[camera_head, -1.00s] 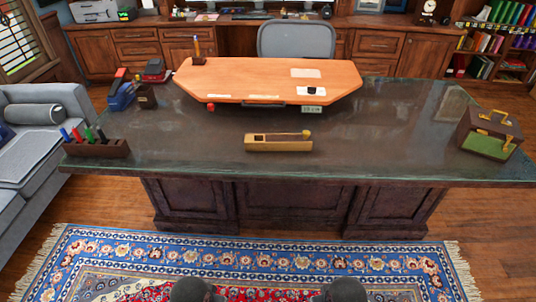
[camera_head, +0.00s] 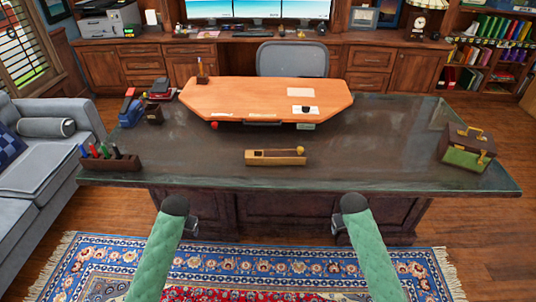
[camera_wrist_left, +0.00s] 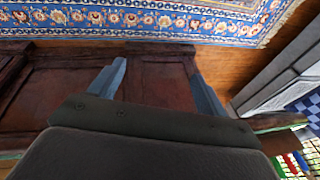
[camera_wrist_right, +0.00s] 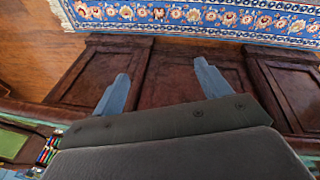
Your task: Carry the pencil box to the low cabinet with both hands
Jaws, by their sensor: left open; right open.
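The pencil box (camera_head: 262,159) is a narrow light-wood box with a round yellowish knob at its right end. It lies near the front edge of the dark desk (camera_head: 360,165), about in the middle. My left gripper (camera_head: 191,224) and my right gripper (camera_head: 338,224) are in front of the desk, below and to either side of the box, apart from it. Both are open and empty; their spread fingers show in the left wrist view (camera_wrist_left: 158,70) and the right wrist view (camera_wrist_right: 161,70). Low wood cabinets (camera_head: 150,65) run along the back wall.
An orange-brown raised board (camera_head: 250,98) stands behind the box. A pen holder (camera_head: 110,162) and a stapler-like item (camera_head: 130,110) are at the left. A brown and green case (camera_head: 467,147) is at the right. A grey sofa (camera_head: 50,165) stands left of the desk.

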